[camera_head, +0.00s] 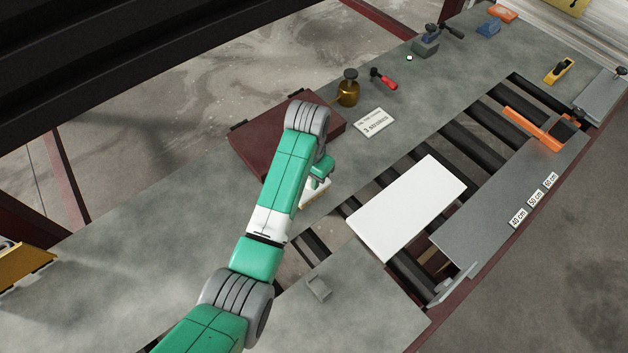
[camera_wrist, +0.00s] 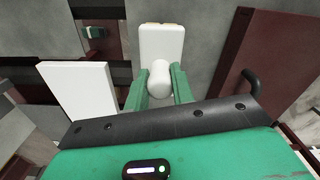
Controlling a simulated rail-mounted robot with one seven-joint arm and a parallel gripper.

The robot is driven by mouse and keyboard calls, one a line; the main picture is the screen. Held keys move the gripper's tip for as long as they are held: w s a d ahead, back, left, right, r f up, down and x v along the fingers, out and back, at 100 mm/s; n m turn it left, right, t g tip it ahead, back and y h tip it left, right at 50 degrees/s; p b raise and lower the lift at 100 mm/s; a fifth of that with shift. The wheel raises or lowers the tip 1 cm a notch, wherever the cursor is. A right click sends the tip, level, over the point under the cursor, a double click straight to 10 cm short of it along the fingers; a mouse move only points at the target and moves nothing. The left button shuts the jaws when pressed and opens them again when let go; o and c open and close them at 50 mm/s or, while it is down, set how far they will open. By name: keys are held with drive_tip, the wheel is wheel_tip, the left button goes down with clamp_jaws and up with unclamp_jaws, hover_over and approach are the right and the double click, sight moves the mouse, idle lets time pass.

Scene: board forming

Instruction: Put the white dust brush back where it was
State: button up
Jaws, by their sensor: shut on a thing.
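The white dust brush (camera_wrist: 162,42) shows in the wrist view with its rounded handle between the two green fingers of my gripper (camera_wrist: 160,84), which is shut on it. In the head view only part of the brush (camera_head: 316,194) shows beneath my gripper (camera_head: 320,176), beside the dark red box and near the rollers. My arm covers the rest. I cannot tell whether the brush touches the surface below.
A dark red box (camera_head: 262,147) lies left of the brush, and a white board (camera_head: 408,207) lies across the rollers to the right. Beyond are a label card (camera_head: 373,122), a brown oil can (camera_head: 348,92) and a red-handled tool (camera_head: 384,80). The grey bench at lower left is largely clear.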

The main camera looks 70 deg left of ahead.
drive_tip(key=shift+w+a+f, duration=0.15)
drive_tip(key=shift+w+a, duration=0.85)
drive_tip(key=shift+a, duration=0.1)
drive_tip(key=shift+f+b, duration=0.75)
drive_tip(key=shift+f, duration=1)
drive_tip(key=shift+f, duration=0.2)
drive_tip(key=o, duration=1)
drive_tip(key=shift+c, duration=0.2)
wheel_tip(320, 180, up, 12)
drive_tip(key=p, duration=0.3)
drive_tip(key=shift+r, duration=0.2)
